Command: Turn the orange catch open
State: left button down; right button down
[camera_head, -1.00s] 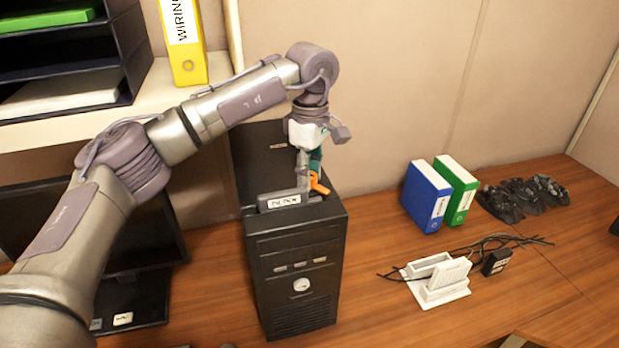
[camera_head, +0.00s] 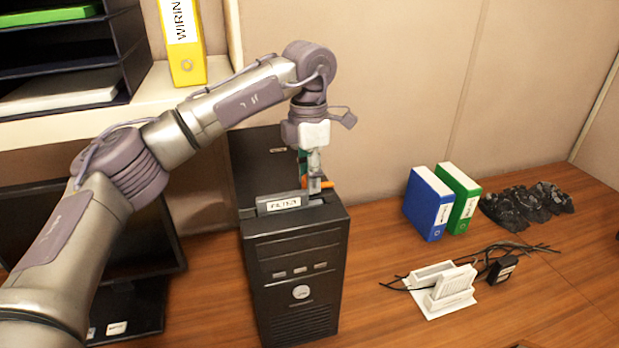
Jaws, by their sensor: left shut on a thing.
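The orange catch (camera_head: 325,184) is at the top right of a black computer tower (camera_head: 296,258), near the back of its top. Only a short orange piece shows, pointing right past my gripper's fingers. My left gripper (camera_head: 314,186) comes down from above and is shut on the orange catch, hiding most of it. A dark grey filter block with a white label (camera_head: 283,203) sits in the top of the tower, just left of the fingers. My right gripper is not in view.
Blue (camera_head: 428,204) and green (camera_head: 460,197) binders stand right of the tower. A white dock (camera_head: 443,290) with black cables lies in front of them, dark objects (camera_head: 527,204) behind right. A raised black panel (camera_head: 262,160) stands behind the tower. Bare desk lies between tower and dock.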

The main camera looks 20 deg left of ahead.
pick_arm(q)
jog(key=shift+r+n, duration=0.1)
jog(key=shift+n, duration=0.5)
jog(key=c, duration=0.8)
grip_release()
notch_tip(320, 180, up, 12)
jog(key=shift+w+a, duration=0.15)
